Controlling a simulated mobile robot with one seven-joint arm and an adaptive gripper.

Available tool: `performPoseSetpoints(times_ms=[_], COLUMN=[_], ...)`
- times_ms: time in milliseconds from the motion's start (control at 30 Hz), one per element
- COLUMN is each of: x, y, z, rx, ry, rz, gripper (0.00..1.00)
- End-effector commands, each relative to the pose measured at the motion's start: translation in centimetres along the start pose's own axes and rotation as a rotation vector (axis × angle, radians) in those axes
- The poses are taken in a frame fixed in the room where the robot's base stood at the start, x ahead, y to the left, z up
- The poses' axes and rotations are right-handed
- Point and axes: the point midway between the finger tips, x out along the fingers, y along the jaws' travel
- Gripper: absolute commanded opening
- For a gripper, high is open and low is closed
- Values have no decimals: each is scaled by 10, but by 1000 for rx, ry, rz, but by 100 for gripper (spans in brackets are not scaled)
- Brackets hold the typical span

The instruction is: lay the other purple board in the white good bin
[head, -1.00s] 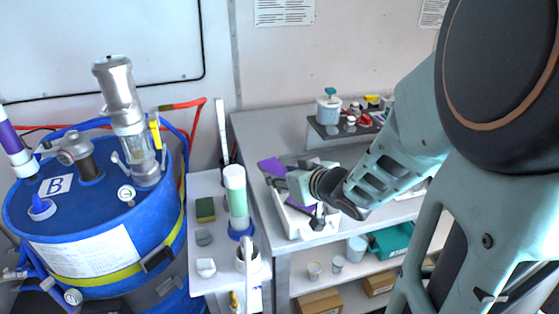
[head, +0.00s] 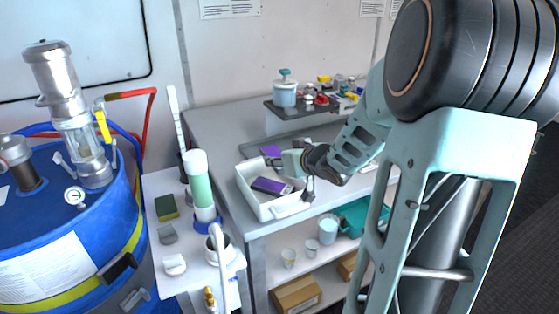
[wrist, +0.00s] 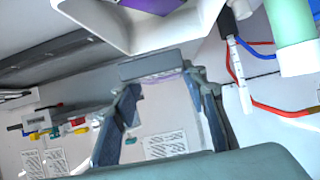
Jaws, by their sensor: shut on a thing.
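The white bin (head: 249,200) stands at the left front corner of the grey bench. One purple board (head: 271,186) lies in it; the bin also shows at the top of the wrist view (wrist: 195,25), with purple inside. My gripper (head: 284,158) is over the bin's back right side. It is shut on the other purple board (head: 271,151), which sticks out to the left beyond the bin's back rim. In the wrist view a thin purple strip (wrist: 160,77) shows between my fingers below a grey bar. The fingers' contact with the board is mostly hidden.
A dark flat tray (head: 309,135) lies behind the bin. A raised dark stand (head: 302,112) with small parts is farther back. A blue drum (head: 60,250) and a white side shelf (head: 170,190) with a green-filled tube (head: 203,190) stand to the left.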

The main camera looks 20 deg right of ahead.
Motion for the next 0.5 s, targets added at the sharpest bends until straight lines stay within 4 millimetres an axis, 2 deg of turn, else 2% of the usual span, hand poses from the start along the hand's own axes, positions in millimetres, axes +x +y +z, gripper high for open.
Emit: performPoseSetpoints(times_ms=[300,500], x=[18,24], y=[0,0], z=[32,44], rx=[1,0], ry=[0,1], rz=[1,0], gripper=[16,16])
